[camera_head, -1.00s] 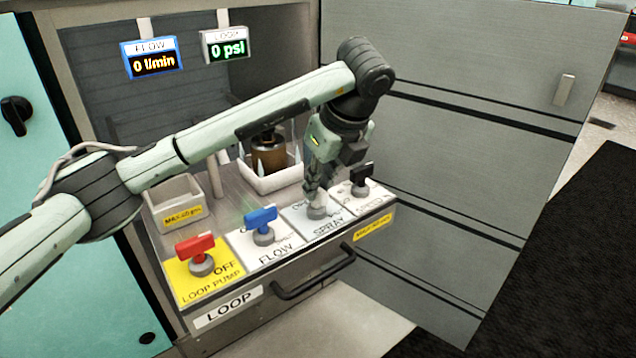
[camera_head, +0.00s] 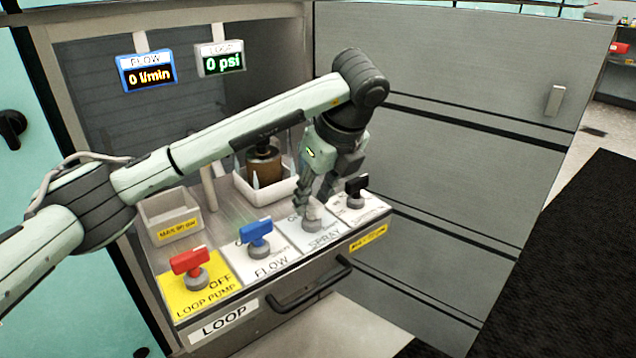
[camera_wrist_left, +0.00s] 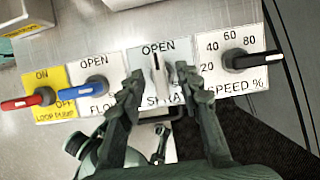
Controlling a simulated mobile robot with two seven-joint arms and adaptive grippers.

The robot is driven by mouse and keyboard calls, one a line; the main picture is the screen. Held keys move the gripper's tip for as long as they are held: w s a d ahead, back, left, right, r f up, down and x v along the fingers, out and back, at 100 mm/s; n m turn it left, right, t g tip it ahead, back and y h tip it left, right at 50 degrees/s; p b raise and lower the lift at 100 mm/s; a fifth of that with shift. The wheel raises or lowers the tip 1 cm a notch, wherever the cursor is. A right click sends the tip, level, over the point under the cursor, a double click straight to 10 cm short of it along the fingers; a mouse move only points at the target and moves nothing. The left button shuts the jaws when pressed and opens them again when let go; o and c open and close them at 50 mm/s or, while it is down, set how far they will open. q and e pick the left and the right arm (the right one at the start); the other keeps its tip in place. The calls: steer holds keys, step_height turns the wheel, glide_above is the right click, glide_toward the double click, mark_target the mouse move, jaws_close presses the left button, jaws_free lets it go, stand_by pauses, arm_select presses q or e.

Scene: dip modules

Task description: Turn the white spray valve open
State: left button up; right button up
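The white spray valve (camera_wrist_left: 158,76) is on the white SPRAY plate (camera_head: 322,238), between the FLOW and SPEED plates. In the left wrist view its white handle lies roughly up and down, its upper end just below the word OPEN. My left gripper (camera_wrist_left: 160,88) is open, one finger on each side of the handle, with gaps visible between. In the head view the left gripper (camera_head: 315,200) comes down over the valve, hiding the handle; only the grey valve base (camera_head: 312,222) shows. My right gripper is not in view.
The blue FLOW valve (camera_head: 258,232) and red LOOP PUMP valve (camera_head: 188,262) stand to the left, the black SPEED knob (camera_head: 356,186) close on the right. A white bin (camera_head: 170,216) and a tray with a brown container (camera_head: 264,165) stand behind. The displays read 0 l/min and 0 psi.

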arm_select(q)
steer(key=v, duration=1.1)
steer(key=shift+r, duration=0.35)
steer(key=shift+s+d, duration=0.1)
steer(key=shift+d, duration=0.05)
